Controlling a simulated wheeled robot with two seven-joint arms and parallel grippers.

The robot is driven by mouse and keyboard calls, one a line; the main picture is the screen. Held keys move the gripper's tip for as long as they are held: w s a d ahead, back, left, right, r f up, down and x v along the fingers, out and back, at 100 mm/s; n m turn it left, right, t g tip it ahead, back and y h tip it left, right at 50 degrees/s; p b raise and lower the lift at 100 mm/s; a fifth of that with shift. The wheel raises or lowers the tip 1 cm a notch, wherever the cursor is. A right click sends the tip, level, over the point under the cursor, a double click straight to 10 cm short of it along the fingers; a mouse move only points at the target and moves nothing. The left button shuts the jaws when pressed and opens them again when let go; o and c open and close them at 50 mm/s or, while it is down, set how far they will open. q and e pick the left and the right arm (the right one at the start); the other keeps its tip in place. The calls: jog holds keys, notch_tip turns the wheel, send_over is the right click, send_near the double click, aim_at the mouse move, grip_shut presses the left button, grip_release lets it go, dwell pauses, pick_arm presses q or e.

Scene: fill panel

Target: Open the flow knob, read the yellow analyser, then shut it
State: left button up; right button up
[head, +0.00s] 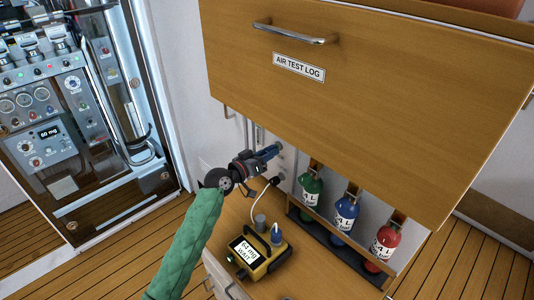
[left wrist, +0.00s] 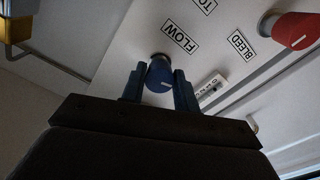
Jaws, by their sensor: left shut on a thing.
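The flow knob (left wrist: 160,74) is blue with a white pointer line and sits on a white panel beside the label FLOW. My left gripper (left wrist: 158,88) has a finger on each side of it and is shut on it. In the head view my left gripper (head: 268,157) reaches the panel under the big drawer, and the knob is mostly hidden there. The yellow analyser (head: 262,268) stands on the wooden counter below, and its screen appears to read 64 mg WAIT. My right gripper is in neither view.
A red knob (left wrist: 296,30) labelled BLEED is beside the flow knob. Green (head: 311,188), blue (head: 346,213) and red (head: 386,242) bottles stand in a dark rack right of the analyser. The wooden AIR TEST LOG drawer (head: 380,90) overhangs. A white hose (head: 257,198) runs near the analyser.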

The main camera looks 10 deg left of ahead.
pick_arm(q)
jog(key=shift+n, duration=0.8)
jog(key=o, duration=1)
jog(key=shift+c, duration=0.2)
jog(key=b+v, duration=0.3)
jog(key=v, duration=0.4)
jog(key=shift+s+a, duration=0.15)
jog(key=shift+s, duration=0.2)
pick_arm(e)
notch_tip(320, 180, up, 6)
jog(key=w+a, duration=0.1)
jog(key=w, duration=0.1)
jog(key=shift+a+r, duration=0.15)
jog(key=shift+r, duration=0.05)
